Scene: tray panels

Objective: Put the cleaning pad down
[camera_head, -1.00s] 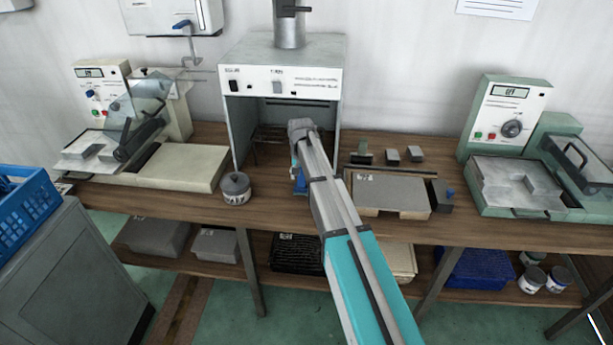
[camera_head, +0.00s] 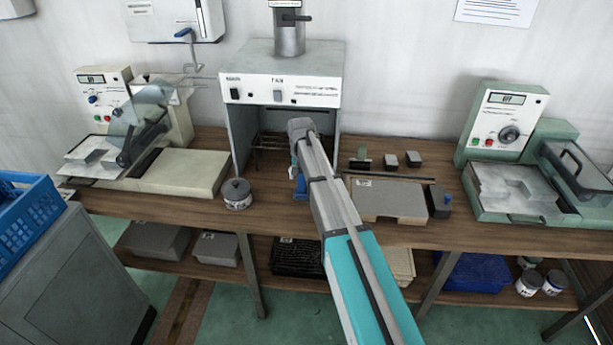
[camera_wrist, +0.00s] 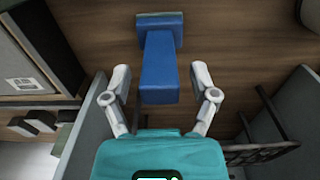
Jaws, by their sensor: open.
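The cleaning pad (camera_wrist: 160,70) shows in the wrist view as a blue block with a wider blue end and a dull grey-green edge at the top. It appears to rest on the wooden bench top. A small blue part of it (camera_head: 300,188) shows in the head view at the front of the hood, mostly hidden by my arm. My gripper (camera_wrist: 160,72) is open, with one finger on each side of the blue block and a visible gap on both sides.
The grey hood (camera_head: 283,88) stands around and behind my gripper, with a dark wire rack (camera_wrist: 262,145) inside. A lidded grey pot (camera_head: 237,196) stands left. A grey panel on a board (camera_head: 388,200) and small blocks lie right. Bare bench wood (camera_head: 330,222) shows in front.

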